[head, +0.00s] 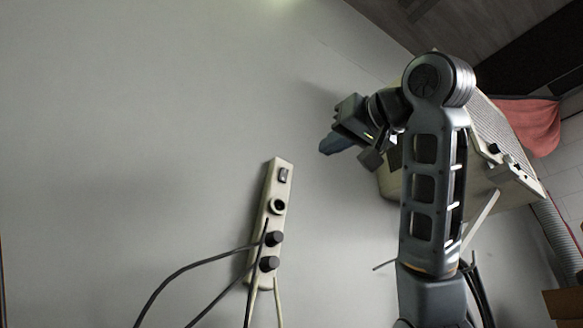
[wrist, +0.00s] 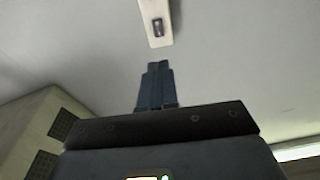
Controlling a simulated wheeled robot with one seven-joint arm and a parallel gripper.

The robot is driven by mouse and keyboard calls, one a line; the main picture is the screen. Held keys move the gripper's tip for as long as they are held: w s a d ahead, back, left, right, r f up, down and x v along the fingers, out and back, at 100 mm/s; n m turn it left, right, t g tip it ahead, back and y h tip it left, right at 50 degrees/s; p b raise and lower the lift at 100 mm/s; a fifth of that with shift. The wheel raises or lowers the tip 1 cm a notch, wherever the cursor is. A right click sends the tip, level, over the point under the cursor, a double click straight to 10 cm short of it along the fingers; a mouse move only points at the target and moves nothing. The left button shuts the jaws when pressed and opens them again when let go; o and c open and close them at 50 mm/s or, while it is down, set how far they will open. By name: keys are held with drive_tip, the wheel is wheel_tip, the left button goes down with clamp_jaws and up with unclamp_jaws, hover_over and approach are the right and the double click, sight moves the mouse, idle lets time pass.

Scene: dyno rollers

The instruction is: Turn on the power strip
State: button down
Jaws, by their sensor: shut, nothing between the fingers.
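The power strip (head: 262,222) is a long cream bar fixed to the grey wall, tilted slightly, left of my arm in the head view.
A beige box-like unit (head: 478,187) with a vented side stands on the right behind my arm. A red cloth (head: 530,120) hangs near it. Cables (head: 185,270) trail down from the strip. The wall between gripper and strip looks clear.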

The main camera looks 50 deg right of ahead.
drive_tip(key=shift+w, duration=0.15)
drive_tip(key=p, duration=0.6)
approach(285, 168)
drive_tip(key=x, duration=0.7)
drive_tip(key=shift+f, duration=0.45)
drive_tip(key=shift+w+r, duration=0.25)
drive_tip(key=shift+r, duration=0.1)
drive_tip(key=shift+s+r, duration=0.1)
drive_tip(key=shift+r, duration=0.05)
drive_tip(key=shift+d, duration=0.15)
